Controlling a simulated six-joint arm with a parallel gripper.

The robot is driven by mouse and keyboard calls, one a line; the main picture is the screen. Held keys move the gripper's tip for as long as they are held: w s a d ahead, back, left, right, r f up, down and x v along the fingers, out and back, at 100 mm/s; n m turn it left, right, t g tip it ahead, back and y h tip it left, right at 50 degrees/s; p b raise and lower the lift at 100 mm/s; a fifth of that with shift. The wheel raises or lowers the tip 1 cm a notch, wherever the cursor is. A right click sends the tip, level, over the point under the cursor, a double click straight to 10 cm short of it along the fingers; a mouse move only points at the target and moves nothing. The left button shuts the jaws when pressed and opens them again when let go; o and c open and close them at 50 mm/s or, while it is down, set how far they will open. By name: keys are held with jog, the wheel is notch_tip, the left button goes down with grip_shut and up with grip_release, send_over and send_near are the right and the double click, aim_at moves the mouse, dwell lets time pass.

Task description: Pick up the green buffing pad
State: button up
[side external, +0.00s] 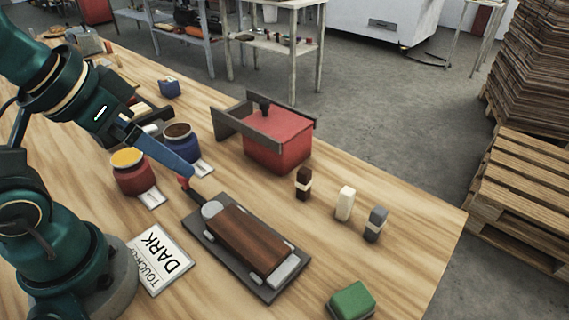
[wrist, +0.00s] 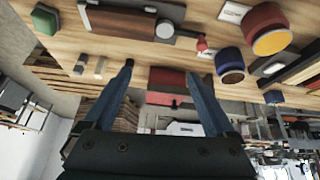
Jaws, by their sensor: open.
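The green buffing pad (side external: 351,300) lies on the wooden table at the near right in the side view, apart from other things. It also shows at the upper left in the wrist view (wrist: 45,19). My gripper (side external: 190,168) is above the table near the blue jar, well to the left of and behind the pad in the side view. In the wrist view its two blue fingers (wrist: 159,69) are spread apart with nothing held between them. The pad is outside the fingers.
A brown block (side external: 242,237) lies on a dark base (side external: 268,292) between my arm and the pad. A red box (side external: 277,150) with a grey frame stands behind. Several small upright blocks stand right of it, including a cream one (side external: 345,203).

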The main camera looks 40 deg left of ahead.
jog(key=w+d+r, duration=0.3)
jog(key=w+r, duration=0.2)
jog(key=w, duration=0.1)
jog(key=m+g+h, duration=0.1)
jog(key=m+g, duration=0.2)
jog(key=m, duration=0.1)
send_over(354, 299)
jog(key=w+a, duration=0.4)
notch_tip(354, 299, down, 10)
jog(key=shift+m+g, duration=0.6)
jog(key=shift+g, duration=0.2)
jog(key=s+d+f, duration=0.1)
jog(key=f, duration=0.1)
jog(key=s+d+f, duration=0.1)
jog(key=s+f, duration=0.1)
jog(key=s+d+f, duration=0.1)
jog(key=f, duration=0.1)
jog(key=shift+s+d+f, duration=0.25)
jog(key=shift+d, duration=0.1)
jog(key=shift+d+f, duration=0.1)
jog(key=shift+f, duration=0.1)
jog(key=shift+w+f, duration=0.15)
jog(key=shift+f, duration=0.95)
jog(key=shift+w+f, duration=0.1)
jog(key=shift+f, duration=0.95)
